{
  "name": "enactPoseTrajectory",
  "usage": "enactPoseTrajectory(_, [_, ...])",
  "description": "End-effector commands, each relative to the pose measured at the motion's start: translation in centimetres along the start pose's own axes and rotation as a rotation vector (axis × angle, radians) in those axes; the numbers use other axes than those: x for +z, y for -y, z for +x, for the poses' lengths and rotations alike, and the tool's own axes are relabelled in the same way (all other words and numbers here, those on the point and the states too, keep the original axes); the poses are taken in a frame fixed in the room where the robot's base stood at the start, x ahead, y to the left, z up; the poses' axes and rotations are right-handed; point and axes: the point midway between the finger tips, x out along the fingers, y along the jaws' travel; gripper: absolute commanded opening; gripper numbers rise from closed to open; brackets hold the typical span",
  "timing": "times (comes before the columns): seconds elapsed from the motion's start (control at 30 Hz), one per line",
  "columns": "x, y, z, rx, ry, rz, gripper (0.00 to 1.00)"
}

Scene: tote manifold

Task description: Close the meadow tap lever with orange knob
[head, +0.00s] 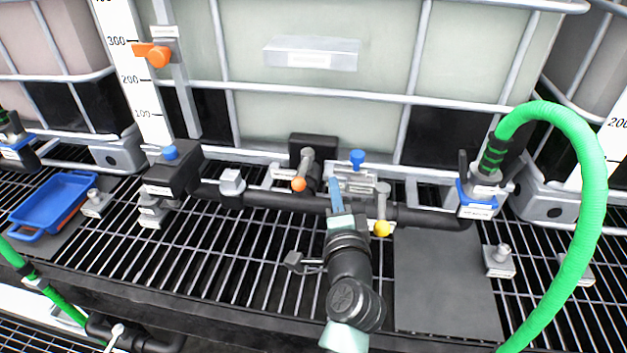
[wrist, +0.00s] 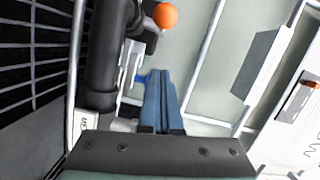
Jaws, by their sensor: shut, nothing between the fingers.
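The tap lever with the orange knob (head: 298,184) is left of centre in the head view. Its grey arm runs from a hub at the black valve body (head: 313,147) towards me, with the knob at the near end. The orange knob (wrist: 165,15) also shows at the top of the wrist view. My gripper (head: 334,183) is just right of the knob in the head view, with its blue fingers shut and empty. In the wrist view the fingertips (wrist: 158,74) are apart from the knob. The lever's arm is mostly out of sight there.
A yellow-knobbed lever (head: 382,229) stands close right of my gripper, and a blue knob (head: 357,158) is behind it. The black pipe (head: 270,202) runs crosswise under the arm. A green hose (head: 590,190) arches at right. A blue tray (head: 52,203) lies far left.

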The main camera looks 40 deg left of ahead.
Motion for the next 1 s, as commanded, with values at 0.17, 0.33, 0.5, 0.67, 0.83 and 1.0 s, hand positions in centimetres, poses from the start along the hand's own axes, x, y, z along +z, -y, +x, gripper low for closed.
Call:
enactPoseTrajectory(0.17, [0.2,0.1,3.1,-0.002,0.002,-0.001,0.0])
enactPoseTrajectory(0.33, [2.9,0.1,3.4,0.001,0.003,-0.002,0.0])
enactPoseTrajectory(0.5, [3.8,0.1,3.6,0.0,0.0,-0.003,0.0])
enactPoseTrajectory(0.67, [3.9,0.0,3.7,-0.001,-0.001,-0.003,0.0])
enactPoseTrajectory(0.83, [3.9,0.0,3.7,0.0,-0.001,-0.002,0.0])
enactPoseTrajectory(1.0, [3.9,0.1,3.7,0.001,-0.004,-0.002,0.0])
